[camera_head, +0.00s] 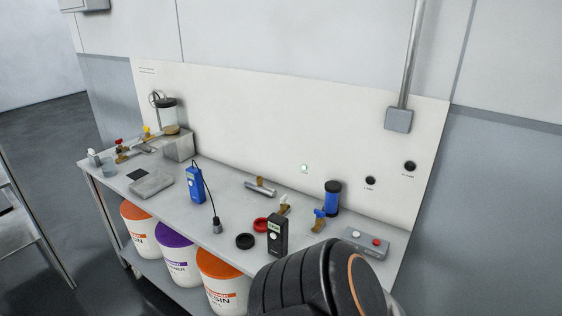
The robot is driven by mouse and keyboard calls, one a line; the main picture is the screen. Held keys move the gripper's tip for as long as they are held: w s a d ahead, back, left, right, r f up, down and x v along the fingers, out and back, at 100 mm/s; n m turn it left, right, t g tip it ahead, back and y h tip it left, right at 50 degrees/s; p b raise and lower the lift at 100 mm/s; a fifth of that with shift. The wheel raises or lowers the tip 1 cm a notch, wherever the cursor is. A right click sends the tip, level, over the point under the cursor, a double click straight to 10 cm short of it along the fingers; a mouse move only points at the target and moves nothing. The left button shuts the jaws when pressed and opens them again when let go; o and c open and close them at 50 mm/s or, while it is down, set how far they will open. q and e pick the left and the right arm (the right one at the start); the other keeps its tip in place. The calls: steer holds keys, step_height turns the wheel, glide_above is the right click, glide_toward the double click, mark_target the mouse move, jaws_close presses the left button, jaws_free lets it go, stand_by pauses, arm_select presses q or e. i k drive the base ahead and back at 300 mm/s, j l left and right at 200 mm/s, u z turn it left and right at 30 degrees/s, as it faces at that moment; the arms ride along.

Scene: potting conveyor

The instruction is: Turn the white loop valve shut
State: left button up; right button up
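A small brass valve with a white handle (284,208) stands on the grey bench (222,235), right of the middle, just behind a red ring and a black handheld meter. It is too small to tell how its handle is turned. A large black arm link of mine with an orange ring covers the bottom right of the view and hides part of the bench front. Neither gripper shows.
A blue-handled brass valve (319,215), a blue-black jar (333,197) and a grey button box (366,244) stand to the right. A black meter (277,234), red ring (262,225) and blue meter (195,185) are nearby. Buckets (179,256) stand below.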

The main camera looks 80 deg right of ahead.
mark_target(283, 200)
steer(key=i+z, duration=0.2)
steer(key=z, duration=0.25)
steer(key=i+z, duration=0.2)
steer(key=z, duration=0.25)
steer(key=i+z, duration=0.2)
steer(key=z, duration=0.3)
